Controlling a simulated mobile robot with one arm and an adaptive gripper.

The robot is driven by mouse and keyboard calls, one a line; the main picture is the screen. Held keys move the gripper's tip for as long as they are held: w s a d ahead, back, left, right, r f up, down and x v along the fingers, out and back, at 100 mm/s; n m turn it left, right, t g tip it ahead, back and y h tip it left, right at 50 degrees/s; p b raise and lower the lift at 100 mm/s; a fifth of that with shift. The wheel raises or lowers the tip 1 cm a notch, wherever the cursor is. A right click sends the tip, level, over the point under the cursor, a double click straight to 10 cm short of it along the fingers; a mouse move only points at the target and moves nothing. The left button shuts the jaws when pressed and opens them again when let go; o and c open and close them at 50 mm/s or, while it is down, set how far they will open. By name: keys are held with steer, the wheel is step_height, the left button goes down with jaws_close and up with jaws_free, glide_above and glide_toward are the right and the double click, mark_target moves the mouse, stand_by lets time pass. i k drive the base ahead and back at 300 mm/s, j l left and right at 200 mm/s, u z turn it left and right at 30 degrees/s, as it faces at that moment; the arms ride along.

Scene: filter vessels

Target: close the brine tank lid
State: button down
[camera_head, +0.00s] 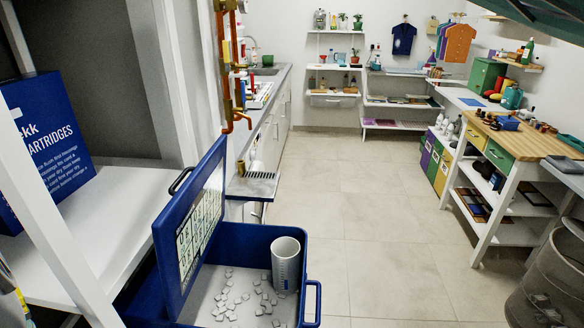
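The brine tank (276,234) is a blue box at the bottom of the head view, left of centre. Its blue lid (160,236) stands open, roughly upright, on the tank's left side. A label with print is on the lid's inner face, and a dark handle (181,180) is on its outer side. Inside the tank I see several whitish lumps (240,300) and a white cylinder (286,265) in the back right corner. A blue handle loop sticks out on the tank's right side. My gripper is not in view.
A white shelf (95,225) with a blue cartridge box (45,150) stands close on the left. Copper pipes (228,70) and a counter are behind the tank. Open floor (375,240) lies to the right. A workbench (530,140) and a mesh bin (545,280) stand far right.

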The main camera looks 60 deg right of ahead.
mark_target(184, 232)
steer(key=k+l, duration=0.2)
steer(key=k, duration=0.3)
steer(key=k+l, duration=0.2)
steer(key=k, duration=0.25)
steer(key=z, duration=0.05)
